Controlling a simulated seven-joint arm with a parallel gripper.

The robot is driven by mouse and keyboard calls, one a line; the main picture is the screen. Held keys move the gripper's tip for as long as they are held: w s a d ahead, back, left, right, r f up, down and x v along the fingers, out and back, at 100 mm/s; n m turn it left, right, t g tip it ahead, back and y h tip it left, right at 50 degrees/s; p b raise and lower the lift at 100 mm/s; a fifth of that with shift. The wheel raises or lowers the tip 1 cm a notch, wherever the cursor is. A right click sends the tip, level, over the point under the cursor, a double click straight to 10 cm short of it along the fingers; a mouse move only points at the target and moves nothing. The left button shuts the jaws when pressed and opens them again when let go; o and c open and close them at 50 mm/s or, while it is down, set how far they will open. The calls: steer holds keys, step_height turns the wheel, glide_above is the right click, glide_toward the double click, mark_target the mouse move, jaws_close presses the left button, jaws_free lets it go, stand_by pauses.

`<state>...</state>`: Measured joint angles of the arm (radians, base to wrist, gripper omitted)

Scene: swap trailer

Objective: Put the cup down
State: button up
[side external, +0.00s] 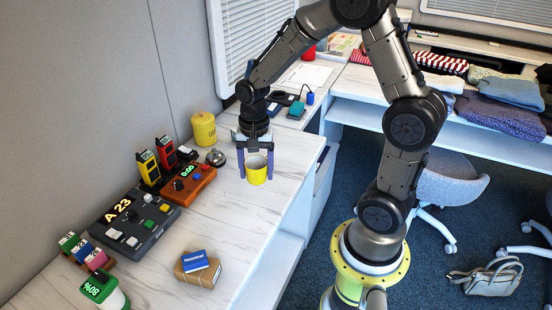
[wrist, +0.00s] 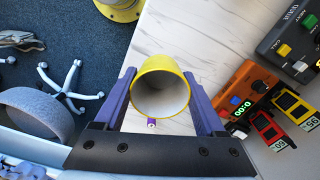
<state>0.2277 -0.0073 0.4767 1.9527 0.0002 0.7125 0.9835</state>
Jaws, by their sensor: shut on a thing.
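The yellow cup (side external: 257,172) has a pale inside and is upright between the purple fingers of my gripper (side external: 257,176) in the side external view. My gripper is shut on it. In the wrist view the cup (wrist: 163,92) shows its open mouth, with a finger of my gripper (wrist: 162,100) on each side; it looks empty. The cup appears to be over the white marbled counter (side external: 232,215). I cannot tell whether its base touches the counter.
A silver bell (side external: 215,158), an orange device (side external: 190,184) and a yellow canister (side external: 204,129) stand left of the cup. A grey button panel (side external: 128,222) and a brown box with a blue packet (side external: 197,268) are nearer the front.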

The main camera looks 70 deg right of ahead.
steer(key=s+d+f+m, duration=0.1)
steer(key=s+d+m, duration=0.1)
steer(key=d, duration=0.7)
steer(key=s+d+m, duration=0.1)
steer(key=d+m, duration=0.1)
steer(key=d, duration=0.8)
glide_above(279, 155)
step_height(279, 155, down, 10)
steer(key=shift+r, duration=0.15)
steer(key=shift+f, duration=1.6)
steer(key=shift+f, duration=0.2)
steer(key=o, duration=1.4)
steer(key=shift+r, duration=0.1)
